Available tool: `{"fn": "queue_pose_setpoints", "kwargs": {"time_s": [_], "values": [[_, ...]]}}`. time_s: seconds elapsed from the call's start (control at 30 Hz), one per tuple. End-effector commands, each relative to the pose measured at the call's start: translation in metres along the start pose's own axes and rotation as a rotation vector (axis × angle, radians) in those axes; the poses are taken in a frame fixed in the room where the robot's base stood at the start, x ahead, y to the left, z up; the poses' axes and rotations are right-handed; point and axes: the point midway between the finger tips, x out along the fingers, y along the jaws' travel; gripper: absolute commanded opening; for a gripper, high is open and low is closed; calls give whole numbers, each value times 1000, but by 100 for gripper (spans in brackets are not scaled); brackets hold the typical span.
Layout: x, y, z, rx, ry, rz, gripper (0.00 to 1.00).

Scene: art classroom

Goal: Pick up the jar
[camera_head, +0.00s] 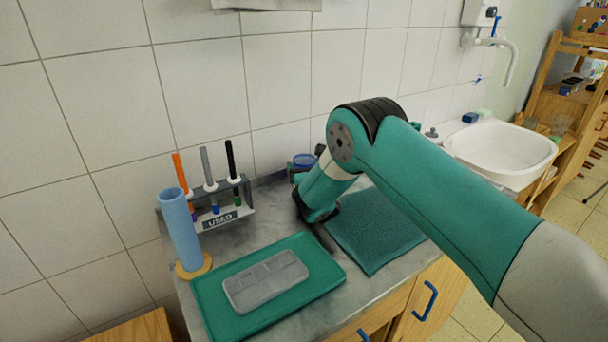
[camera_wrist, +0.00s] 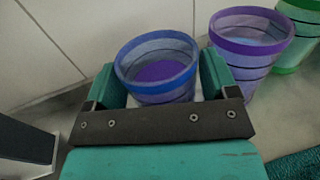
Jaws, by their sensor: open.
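A translucent jar (camera_wrist: 158,72) with a blue rim and purple visible inside stands upright against the tiled wall. In the head view the jar (camera_head: 303,160) shows only in part, behind my arm. My gripper (camera_wrist: 162,80) is open, with one teal finger on each side of the jar in the wrist view. Whether the fingers touch it, I cannot tell. A purple-rimmed jar (camera_wrist: 250,42) stands close to the right finger, and a green-rimmed jar (camera_wrist: 300,25) is beyond it. In the head view my gripper (camera_head: 304,180) is largely hidden by my wrist.
A rack (camera_head: 222,212) labelled "USED" holds upright markers left of my gripper. A blue tube (camera_head: 178,232) stands further left. A grey palette (camera_head: 264,281) lies on a green tray (camera_head: 212,307) in front. A teal cloth (camera_head: 385,240) and a sink (camera_head: 500,150) are to the right.

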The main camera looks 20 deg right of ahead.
Motion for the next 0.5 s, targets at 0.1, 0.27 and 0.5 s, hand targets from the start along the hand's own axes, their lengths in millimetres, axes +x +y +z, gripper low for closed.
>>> {"fn": "queue_pose_setpoints", "kwargs": {"time_s": [0.1,0.27,0.5], "values": [[2,0,0,-1,-1,0,80],[1,0,0,-1,0,0,68],[1,0,1,-1,-2,0,36]]}}
